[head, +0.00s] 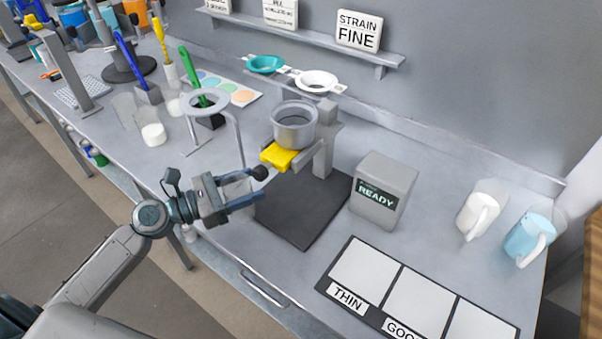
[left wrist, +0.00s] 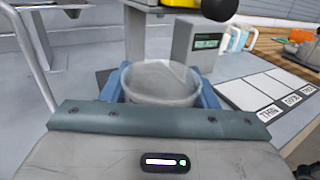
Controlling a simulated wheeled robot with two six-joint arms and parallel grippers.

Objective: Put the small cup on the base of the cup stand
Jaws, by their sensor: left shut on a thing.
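My left gripper (head: 243,199) is shut on the small cup (head: 234,187), a pale translucent cup. In the left wrist view the cup (left wrist: 160,83) sits upright between the blue fingers, its rim facing up. The cup stand has a dark flat base (head: 292,222), a grey post (head: 323,152) and a grey round vessel (head: 294,128) held above the base. A yellow piece (head: 281,156) and a black knob sit under the vessel. The cup is at the left edge of the base in the head view; its height above it is unclear. My right gripper is not in view.
A grey box reading READY (head: 384,190) stands right of the base. A wire ring stand (head: 206,103) is to the left. White and blue mugs (head: 529,237) stand at the right. A THIN/GOOD mat (head: 362,275) lies in front. A shelf (head: 310,38) runs behind.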

